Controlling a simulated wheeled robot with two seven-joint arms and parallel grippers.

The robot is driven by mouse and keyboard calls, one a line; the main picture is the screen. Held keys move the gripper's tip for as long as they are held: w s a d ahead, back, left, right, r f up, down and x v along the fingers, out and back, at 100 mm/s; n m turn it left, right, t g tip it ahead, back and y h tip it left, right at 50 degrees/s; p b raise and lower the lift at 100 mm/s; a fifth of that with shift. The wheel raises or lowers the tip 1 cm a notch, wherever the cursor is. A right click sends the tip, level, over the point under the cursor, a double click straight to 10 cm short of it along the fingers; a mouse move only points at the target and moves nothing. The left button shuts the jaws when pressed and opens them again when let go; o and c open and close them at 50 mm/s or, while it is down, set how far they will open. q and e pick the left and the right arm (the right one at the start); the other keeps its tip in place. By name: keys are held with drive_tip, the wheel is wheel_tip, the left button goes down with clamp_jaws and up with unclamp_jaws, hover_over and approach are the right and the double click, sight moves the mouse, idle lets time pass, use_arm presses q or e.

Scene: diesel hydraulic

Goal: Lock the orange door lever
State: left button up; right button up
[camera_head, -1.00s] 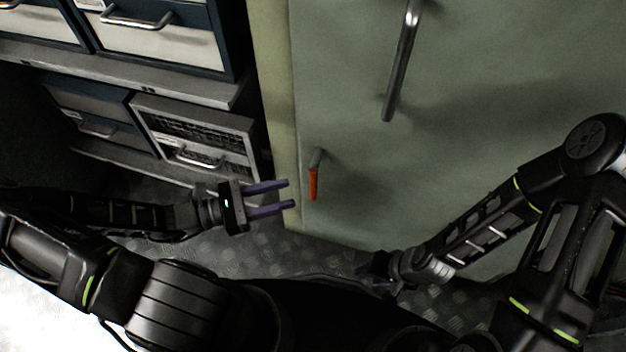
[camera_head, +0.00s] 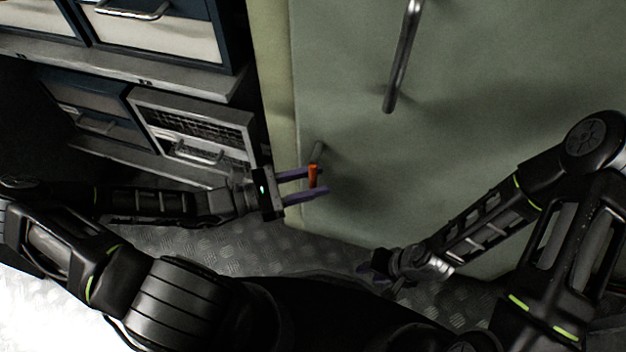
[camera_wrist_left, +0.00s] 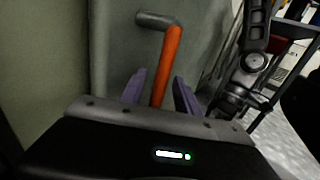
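The orange door lever (camera_head: 313,176) hangs downward from a grey pivot near the lower left of the green door (camera_head: 480,130). In the left wrist view the lever (camera_wrist_left: 167,65) runs down from its grey stem to between the two purple fingers. My left gripper (camera_head: 320,182) is open, with its fingers on either side of the lever's lower part. The fingers look apart from the lever; contact cannot be told. My right gripper (camera_head: 372,266) is low in front of the door, away from the lever, partly dark; its opening is unclear.
A long metal handle (camera_head: 403,55) stands out from the door above the lever. Drawer cabinets (camera_head: 190,135) with handles stand at the left, close to my left arm. The patterned metal floor (camera_head: 230,255) lies below.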

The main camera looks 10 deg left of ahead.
use_arm(q)
clamp_jaws()
idle(0.4)
idle(1.0)
